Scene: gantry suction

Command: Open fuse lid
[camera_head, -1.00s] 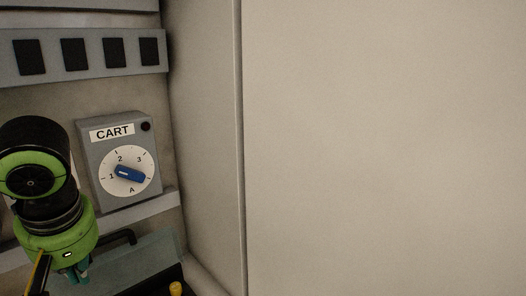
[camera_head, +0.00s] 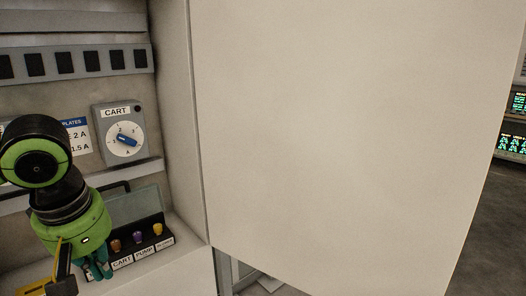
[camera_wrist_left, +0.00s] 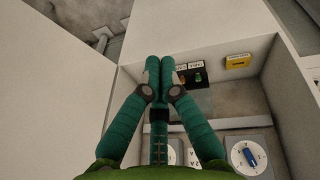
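The fuse block (camera_head: 143,252) is black and sits low in the cabinet, with orange, purple and yellow fuses and white labels, CART and PUMP readable. A greenish see-through lid (camera_head: 145,203) with a black handle stands tilted behind the fuses, its left part hidden by my arm. My left gripper (camera_head: 100,268) is just left of and in front of the block. In the left wrist view its teal fingers (camera_wrist_left: 166,62) meet at the tips with nothing seen between them, beside the fuse block (camera_wrist_left: 190,75). My right gripper is not in view.
A grey CART dial box (camera_head: 121,135) with a blue knob is on the back wall. A large pale door panel (camera_head: 340,130) fills the right. A yellow item (camera_head: 38,290) lies at lower left. Lit screens (camera_head: 515,125) stand far right.

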